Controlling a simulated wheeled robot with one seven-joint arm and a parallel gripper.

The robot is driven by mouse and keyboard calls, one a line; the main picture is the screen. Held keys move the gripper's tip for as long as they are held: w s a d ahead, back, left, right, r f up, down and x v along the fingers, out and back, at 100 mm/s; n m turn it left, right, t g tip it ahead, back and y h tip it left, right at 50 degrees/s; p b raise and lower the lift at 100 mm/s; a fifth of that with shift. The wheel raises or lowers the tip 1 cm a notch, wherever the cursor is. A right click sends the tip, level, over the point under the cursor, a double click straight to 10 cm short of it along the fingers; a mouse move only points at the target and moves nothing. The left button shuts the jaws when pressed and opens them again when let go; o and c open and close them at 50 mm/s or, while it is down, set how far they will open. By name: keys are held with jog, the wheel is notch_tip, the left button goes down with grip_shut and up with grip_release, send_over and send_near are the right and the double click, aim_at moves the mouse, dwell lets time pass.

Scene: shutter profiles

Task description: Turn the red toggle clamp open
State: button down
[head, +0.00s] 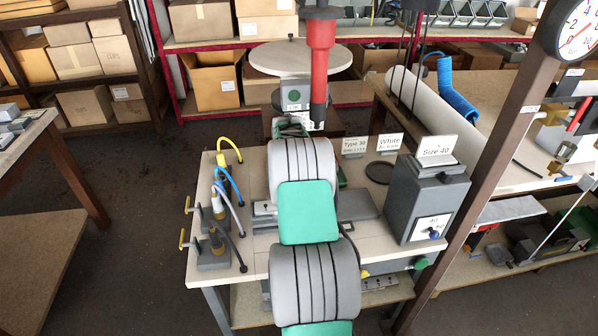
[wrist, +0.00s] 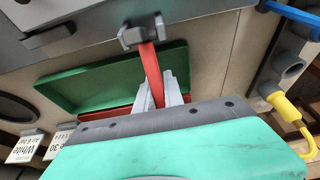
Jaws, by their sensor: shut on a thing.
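The red toggle clamp shows in the wrist view as a narrow red lever (wrist: 151,62) running down from a dark grey clamp head (wrist: 145,33). My gripper (wrist: 158,84) has its two pale grey fingers on either side of the lever, shut on it. The lever's lower end is hidden between the fingers and behind the gripper body. In the head view my own grey and green arm hides the gripper and the clamp lever.
A grey box marked 40 (head: 430,205) stands on the right of the bench (head: 225,270). Cables and connectors (head: 215,210) stand on the left. A red tool (head: 320,60) hangs above the bench.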

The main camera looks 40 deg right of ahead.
dwell(0.4)
jog(key=c, duration=1.4)
grip_release()
jog(key=shift+c, duration=0.2)
jog(key=b+v, duration=0.1)
jog(key=v, duration=0.6)
jog(key=shift+s+r, duration=0.1)
jog(key=shift+r, duration=0.25)
